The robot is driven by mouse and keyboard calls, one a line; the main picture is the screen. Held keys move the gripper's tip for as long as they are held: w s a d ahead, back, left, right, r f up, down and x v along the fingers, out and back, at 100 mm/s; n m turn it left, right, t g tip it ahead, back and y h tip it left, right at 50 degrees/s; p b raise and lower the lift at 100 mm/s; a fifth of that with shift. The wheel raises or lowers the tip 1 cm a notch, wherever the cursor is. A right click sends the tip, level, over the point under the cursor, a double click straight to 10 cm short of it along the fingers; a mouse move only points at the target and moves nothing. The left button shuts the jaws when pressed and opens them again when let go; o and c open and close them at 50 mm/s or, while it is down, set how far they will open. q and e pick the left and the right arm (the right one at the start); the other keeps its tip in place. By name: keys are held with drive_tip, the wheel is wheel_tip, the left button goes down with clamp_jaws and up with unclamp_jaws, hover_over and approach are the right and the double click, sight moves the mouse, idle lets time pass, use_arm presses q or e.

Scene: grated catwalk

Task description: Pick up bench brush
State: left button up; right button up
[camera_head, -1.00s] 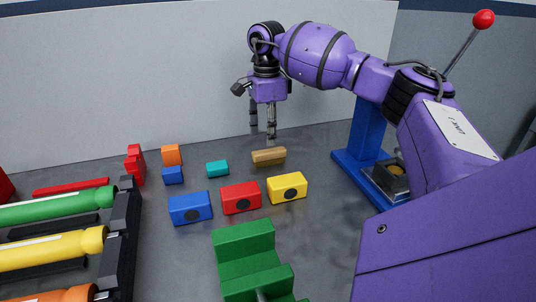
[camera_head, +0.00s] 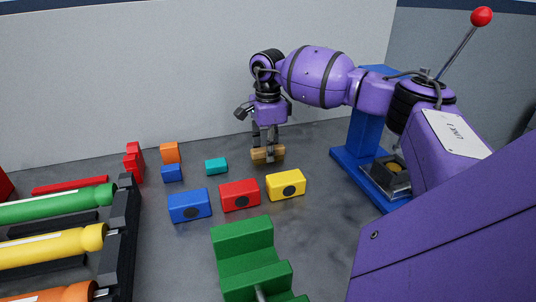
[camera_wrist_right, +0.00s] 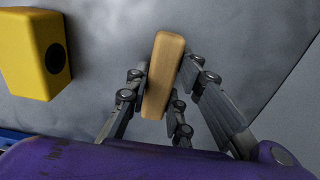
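The only thing here that could be the bench brush is a tan, wood-coloured bar (camera_head: 277,154) on the grey floor near the back wall; no bristles show. My right gripper (camera_head: 264,146) points down over it, with fingers reaching to its level. In the right wrist view the bar (camera_wrist_right: 164,75) stands lengthwise between the fingers of the right gripper (camera_wrist_right: 166,72). The fingers are spread on both sides, very close to its long sides; contact is not clear. My left gripper is not in view.
Yellow (camera_head: 286,185), red (camera_head: 239,195) and blue (camera_head: 189,205) blocks lie in front of the bar. A teal block (camera_head: 216,166) is to its left. A green stepped block (camera_head: 248,262) is nearer. A blue stand (camera_head: 364,140) is at right, coloured rollers (camera_head: 55,247) at left.

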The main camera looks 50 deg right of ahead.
clamp_jaws()
drive_tip(key=shift+w+r, duration=0.1)
drive_tip(key=shift+r, duration=0.5)
drive_tip(key=r, duration=0.2)
drive_tip(key=shift+s+a+r, duration=0.1)
drive_tip(key=shift+s+r, duration=0.1)
drive_tip(key=shift+r, duration=0.15)
drive_tip(key=s+a+r, duration=0.9)
drive_tip(key=s, duration=0.1)
drive_tip(key=shift+a, duration=0.25)
drive_tip(key=shift+w, duration=0.1)
